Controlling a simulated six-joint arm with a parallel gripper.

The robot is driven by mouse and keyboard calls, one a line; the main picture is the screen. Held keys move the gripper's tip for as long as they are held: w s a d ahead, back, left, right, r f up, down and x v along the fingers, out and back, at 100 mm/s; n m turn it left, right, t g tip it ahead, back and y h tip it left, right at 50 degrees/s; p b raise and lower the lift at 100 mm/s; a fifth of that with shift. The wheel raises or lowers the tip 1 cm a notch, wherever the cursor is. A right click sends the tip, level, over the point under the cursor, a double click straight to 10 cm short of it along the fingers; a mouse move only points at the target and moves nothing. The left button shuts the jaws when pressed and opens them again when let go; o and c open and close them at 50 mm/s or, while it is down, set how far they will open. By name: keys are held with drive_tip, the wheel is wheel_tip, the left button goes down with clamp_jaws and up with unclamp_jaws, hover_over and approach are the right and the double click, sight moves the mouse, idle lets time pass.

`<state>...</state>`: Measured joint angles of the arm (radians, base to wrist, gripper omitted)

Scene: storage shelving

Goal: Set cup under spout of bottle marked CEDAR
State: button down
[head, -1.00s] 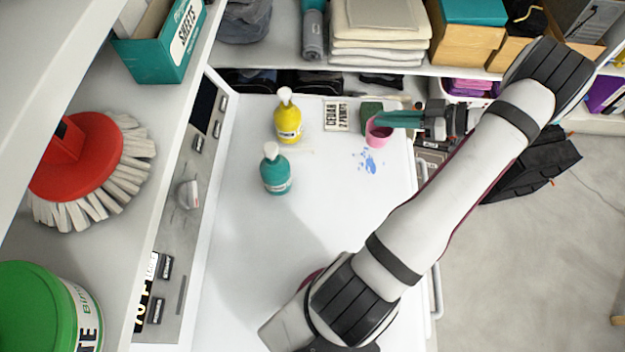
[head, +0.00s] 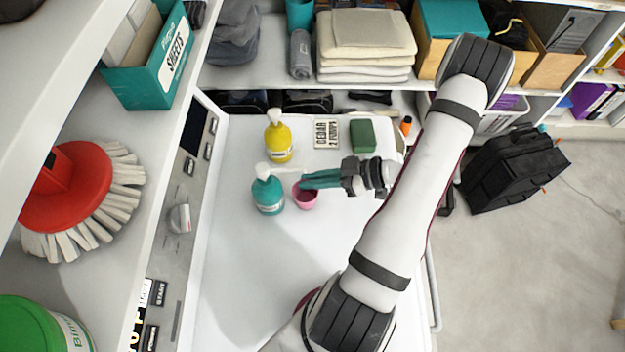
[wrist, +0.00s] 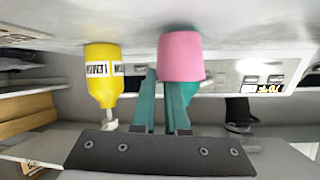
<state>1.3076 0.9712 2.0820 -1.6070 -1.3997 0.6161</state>
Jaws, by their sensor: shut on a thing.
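My gripper (head: 308,180) is shut on a pink cup (head: 306,197), which stands just right of the teal pump bottle (head: 268,194). In the wrist view, which is upside down, the cup (wrist: 181,57) hides most of the teal bottle (wrist: 187,90). I cannot tell whether the cup touches the counter. A yellow pump bottle (head: 279,145) stands farther back; its label shows in the wrist view (wrist: 103,68) but is too blurred to read. A card (head: 327,134) reading CEDAR 2 PUMPS lies behind, to the right of the yellow bottle. The teal bottle's label is unreadable.
A green sponge (head: 363,136) lies right of the card on the white counter (head: 240,270). The front of the counter is clear. A shelf with folded towels (head: 366,45) runs behind. A side shelf at left holds a red brush (head: 65,185).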

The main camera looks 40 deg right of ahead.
drive_tip(key=shift+f, duration=0.45)
drive_tip(key=c, duration=0.9)
unclamp_jaws()
